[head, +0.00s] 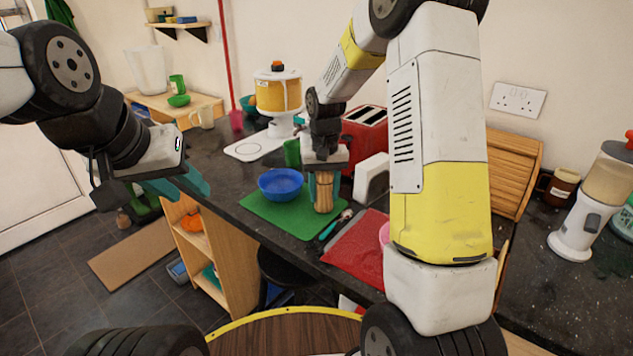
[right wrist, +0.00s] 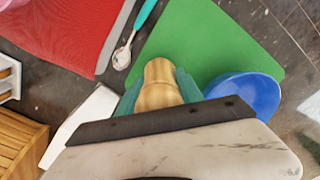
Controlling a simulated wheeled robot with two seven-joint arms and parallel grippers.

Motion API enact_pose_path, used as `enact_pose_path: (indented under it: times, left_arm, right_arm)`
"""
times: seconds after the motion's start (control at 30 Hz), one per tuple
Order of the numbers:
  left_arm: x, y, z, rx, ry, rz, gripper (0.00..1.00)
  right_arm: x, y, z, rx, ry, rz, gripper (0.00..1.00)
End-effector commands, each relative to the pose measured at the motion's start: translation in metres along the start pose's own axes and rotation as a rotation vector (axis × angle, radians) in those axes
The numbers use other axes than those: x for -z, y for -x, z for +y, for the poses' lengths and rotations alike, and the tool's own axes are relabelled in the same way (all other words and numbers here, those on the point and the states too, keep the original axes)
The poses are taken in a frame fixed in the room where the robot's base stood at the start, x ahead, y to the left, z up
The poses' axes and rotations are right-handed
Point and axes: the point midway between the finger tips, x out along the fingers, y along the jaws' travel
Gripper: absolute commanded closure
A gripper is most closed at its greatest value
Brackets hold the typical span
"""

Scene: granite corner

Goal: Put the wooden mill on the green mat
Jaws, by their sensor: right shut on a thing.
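The wooden mill (head: 324,198) is upright between the teal fingers of my right gripper (head: 322,180), which is shut on it. It stands over the right part of the green mat (head: 285,222); whether its base touches the mat is hard to tell. In the right wrist view the mill (right wrist: 158,85) shows between the fingers, with the mat (right wrist: 210,45) behind it. A blue bowl (head: 281,183) is on the mat, left of the mill. My left gripper (head: 183,184) is open and empty, left of the counter's front edge.
The mat's front left part is bare.

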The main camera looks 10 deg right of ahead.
Motion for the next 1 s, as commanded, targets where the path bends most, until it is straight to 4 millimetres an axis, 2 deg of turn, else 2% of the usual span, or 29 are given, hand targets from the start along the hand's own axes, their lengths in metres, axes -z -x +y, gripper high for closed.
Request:
enact_pose_path:
  times: [0.37, 0.4, 0.47, 0.83, 1.0]
  left_arm:
    - [0.0, 0.0, 0.0, 0.0, 0.0, 0.0, 0.64]
    - [0.0, 0.0, 0.0, 0.0, 0.0, 0.0, 0.64]
    - [0.0, 0.0, 0.0, 0.0, 0.0, 0.0, 0.64]
    - [0.0, 0.0, 0.0, 0.0, 0.0, 0.0, 0.64]
    - [0.0, 0.0, 0.0, 0.0, 0.0, 0.0, 0.64]
  right_arm:
    - [0.0, -0.005, 0.0, 0.0, -0.001, 0.002, 1.0]
    - [0.0, -0.004, 0.0, 0.0, -0.001, 0.003, 0.49]
    - [0.0, -0.004, 0.0, 0.0, -0.001, 0.002, 0.37]
    - [0.001, -0.002, 0.0, 0.0, -0.001, 0.003, 0.35]
    - [0.002, 0.02, 0.0, 0.001, -0.001, 0.007, 0.35]
